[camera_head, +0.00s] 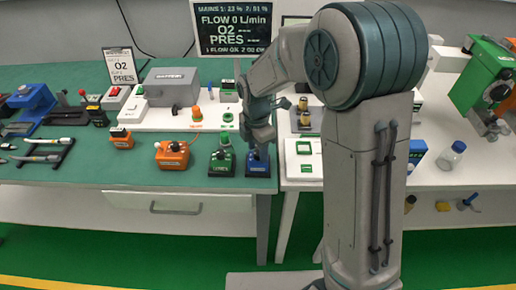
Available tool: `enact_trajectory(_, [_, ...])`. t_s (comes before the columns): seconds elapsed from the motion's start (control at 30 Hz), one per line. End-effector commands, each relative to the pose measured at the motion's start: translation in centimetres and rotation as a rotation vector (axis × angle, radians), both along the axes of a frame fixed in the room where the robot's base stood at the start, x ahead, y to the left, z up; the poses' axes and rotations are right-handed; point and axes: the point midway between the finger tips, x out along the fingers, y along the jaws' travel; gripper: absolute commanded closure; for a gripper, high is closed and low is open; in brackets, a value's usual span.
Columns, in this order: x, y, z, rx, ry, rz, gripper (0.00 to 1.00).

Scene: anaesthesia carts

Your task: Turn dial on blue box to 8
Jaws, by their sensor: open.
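The blue box (258,168) sits at the front right edge of the green-topped bench, with a pale label on its front. My gripper (260,152) points down directly over it, and its fingertips are at or just above the box top. The gripper is open. The dial on the blue box is hidden behind the gripper, so its setting cannot be read. I cannot tell whether the fingers touch the dial.
A green box (222,163) with a black knob stands close to the left of the blue box, and an orange box (172,155) beyond it. The white table (440,185) lies to the right. A display sign (236,28) stands behind.

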Motion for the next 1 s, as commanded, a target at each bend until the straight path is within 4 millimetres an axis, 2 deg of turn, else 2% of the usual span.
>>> enact_trajectory(0.37, [-0.02,0.00,-0.58,0.000,-0.001,0.000,0.54])
enact_trajectory(0.5, [-0.02,0.00,-0.57,0.001,-0.001,0.000,0.93])
enact_trajectory(0.53, [-0.03,0.01,-0.57,0.001,-0.001,0.000,0.99])
enact_trajectory(0.83, [-0.01,-0.01,-0.57,0.000,-0.001,-0.020,0.99])
enact_trajectory(1.0, [0.01,-0.02,-0.60,0.000,-0.001,-0.088,0.99])
